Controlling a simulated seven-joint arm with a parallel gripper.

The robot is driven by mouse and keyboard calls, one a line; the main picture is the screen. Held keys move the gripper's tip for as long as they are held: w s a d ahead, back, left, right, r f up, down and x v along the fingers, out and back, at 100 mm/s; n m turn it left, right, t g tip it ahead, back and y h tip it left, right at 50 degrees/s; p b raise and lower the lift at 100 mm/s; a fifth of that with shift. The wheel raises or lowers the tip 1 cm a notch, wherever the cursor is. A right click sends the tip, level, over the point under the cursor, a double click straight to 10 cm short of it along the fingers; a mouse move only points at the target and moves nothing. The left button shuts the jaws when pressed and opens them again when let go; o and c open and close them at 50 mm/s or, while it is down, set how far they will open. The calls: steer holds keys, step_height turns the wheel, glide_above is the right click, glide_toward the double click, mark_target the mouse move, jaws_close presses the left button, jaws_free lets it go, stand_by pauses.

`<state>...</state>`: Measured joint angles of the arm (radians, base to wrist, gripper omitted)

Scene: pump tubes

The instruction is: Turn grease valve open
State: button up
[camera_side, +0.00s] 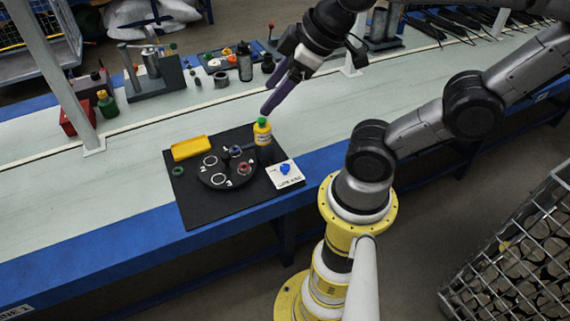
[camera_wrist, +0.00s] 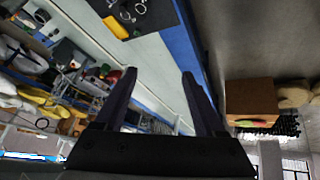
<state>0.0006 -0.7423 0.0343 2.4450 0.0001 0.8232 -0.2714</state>
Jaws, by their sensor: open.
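A blue valve knob (camera_side: 285,169) sits on a small white plate (camera_side: 291,180) with dark lettering, at the right side of a black mat. I take it to be the grease valve; its handle direction is too small to tell. My gripper (camera_side: 268,101) is open, with dark purple fingers, up in the air behind and above the mat, apart from the knob. In the wrist view my gripper (camera_wrist: 160,73) has its two fingers spread with nothing between them. The knob cannot be made out in the wrist view.
The black mat (camera_side: 197,212) holds a yellow tray (camera_side: 191,148), a round black disc with rings, a green ring (camera_side: 178,171) and a yellow bottle with a green cap (camera_side: 262,132) near the knob. Fixtures line the bench's back; a post stands left. The bench left of the mat is clear.

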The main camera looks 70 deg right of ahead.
steer(key=w+d+f+n+g+h, duration=0.15)
steer(key=w+d+f+n, duration=0.25)
steer(key=w+d+f, duration=0.65)
steer(key=m+g+y, duration=0.2)
steer(key=m+g, duration=0.1)
steer(key=g, duration=0.2)
glide_toward(285, 166)
steer(key=shift+h, duration=0.25)
steer(key=f, duration=0.8)
steer(key=shift+a+f, duration=0.25)
steer(key=shift+f, duration=0.1)
jaws_close()
